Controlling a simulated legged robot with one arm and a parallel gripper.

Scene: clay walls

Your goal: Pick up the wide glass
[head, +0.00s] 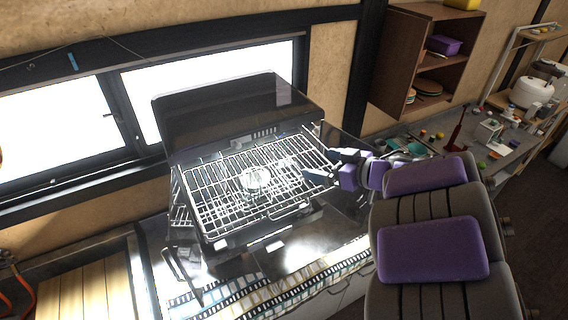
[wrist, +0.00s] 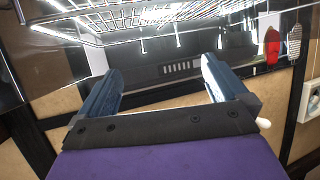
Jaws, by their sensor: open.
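A clear, wide glass (head: 256,182) stands on the wire rack (head: 215,205) of an open grill in the head view, near the middle of the rack. My gripper (head: 321,167) is over the right side of the rack, to the right of the glass and apart from it. Its two blue fingers are spread with nothing between them. In the wrist view the open fingers of my gripper (wrist: 158,75) point toward the dark grill body. The rack (wrist: 75,22) crosses the top of that view; I cannot clearly make out the glass there.
A dark side shelf (head: 325,235) lies in front right. A wooden cabinet (head: 390,75) hangs at the back right. A cluttered counter (head: 490,150) is on the right.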

